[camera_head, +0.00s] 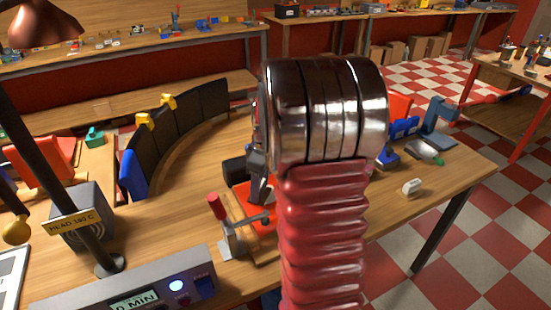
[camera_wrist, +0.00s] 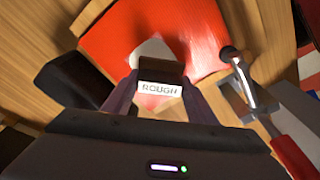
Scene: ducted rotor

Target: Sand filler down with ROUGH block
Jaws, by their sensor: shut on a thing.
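In the wrist view my gripper (camera_wrist: 160,92) is shut on the ROUGH block (camera_wrist: 161,72), a small dark block with a white label reading ROUGH. The block is over the red panel (camera_wrist: 110,45), at the near edge of a pale filler patch (camera_wrist: 152,50) that it partly covers. Pale material also shows below the block. I cannot tell whether the block touches the panel. In the head view my arm hides most of the work spot; a bit of the red panel (camera_head: 262,212) shows beside it, and the filler is hidden.
A toggle clamp with a red handle (camera_head: 217,207) stands close by the panel; it also shows in the wrist view (camera_wrist: 290,155). A dark object (camera_wrist: 75,80) is left of my gripper. A curved black segmented row (camera_head: 180,125) stands behind. A white piece (camera_head: 412,187) lies right.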

